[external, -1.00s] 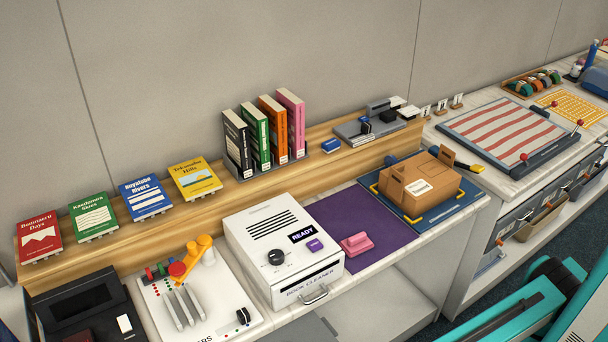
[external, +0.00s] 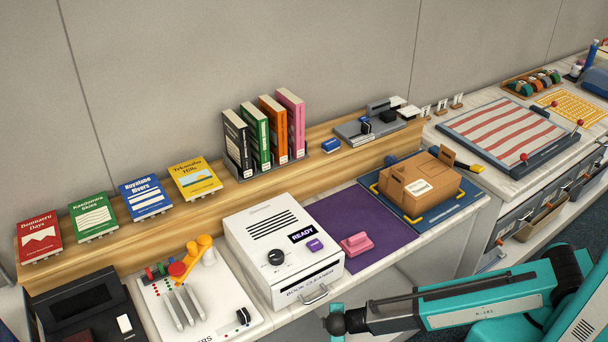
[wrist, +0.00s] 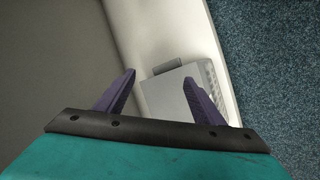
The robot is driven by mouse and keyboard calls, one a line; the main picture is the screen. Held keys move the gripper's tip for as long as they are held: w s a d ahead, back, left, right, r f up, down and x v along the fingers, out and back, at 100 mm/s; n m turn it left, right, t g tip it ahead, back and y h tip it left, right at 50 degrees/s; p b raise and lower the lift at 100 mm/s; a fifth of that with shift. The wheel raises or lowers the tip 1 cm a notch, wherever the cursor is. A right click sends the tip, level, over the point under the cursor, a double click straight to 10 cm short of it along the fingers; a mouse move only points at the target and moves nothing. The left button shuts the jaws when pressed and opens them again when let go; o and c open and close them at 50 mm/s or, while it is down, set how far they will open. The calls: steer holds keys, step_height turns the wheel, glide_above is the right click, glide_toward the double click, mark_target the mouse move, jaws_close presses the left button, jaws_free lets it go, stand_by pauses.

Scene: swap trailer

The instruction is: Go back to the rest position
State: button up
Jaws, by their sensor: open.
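My teal arm (external: 480,302) reaches in from the lower right of the external view, in front of the counter. Its far end is near the bottom middle, and the fingers are cut off or hidden there. In the wrist view my gripper (wrist: 158,98) shows two purple fingers spread apart with nothing between them. Beyond the fingers are a grey box-like thing (wrist: 180,95) and a pale floor or shelf strip.
The counter holds the white book cleaner (external: 285,250), a purple mat (external: 360,225) with a pink block (external: 356,244), and a cardboard box (external: 420,182). Books stand on the wooden ledge (external: 240,197) behind. Blue carpet (wrist: 265,60) lies at right in the wrist view.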

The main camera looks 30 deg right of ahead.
steer(key=s+d+f+m+g+p, duration=0.1)
steer(key=s+d+f+m+g, duration=0.2)
steer(key=d, duration=0.6)
steer(key=s+d+f+m+g+p, duration=0.15)
steer(key=s+d, duration=0.25)
steer(key=d, duration=0.5)
steer(key=s+d+f+m+g+p, duration=0.2)
steer(key=s+d+m+g, duration=0.15)
steer(key=d, duration=0.55)
steer(key=s+d+r+m+g+y+p, duration=0.1)
steer(key=s+d+r+y+p, duration=0.1)
steer(key=s+d+r+p, duration=0.1)
steer(key=s+d+r+m+g+y+p, duration=0.1)
steer(key=s+d+r+m+y+p, duration=0.1)
steer(key=s+d+r+p, duration=0.2)
steer(key=s+r+p, duration=0.1)
steer(key=s+r, duration=0.2)
steer(key=s, duration=0.3)
steer(key=shift+d+g+p, duration=0.2)
steer(key=shift+g+p, duration=0.15)
steer(key=shift+g, duration=0.05)
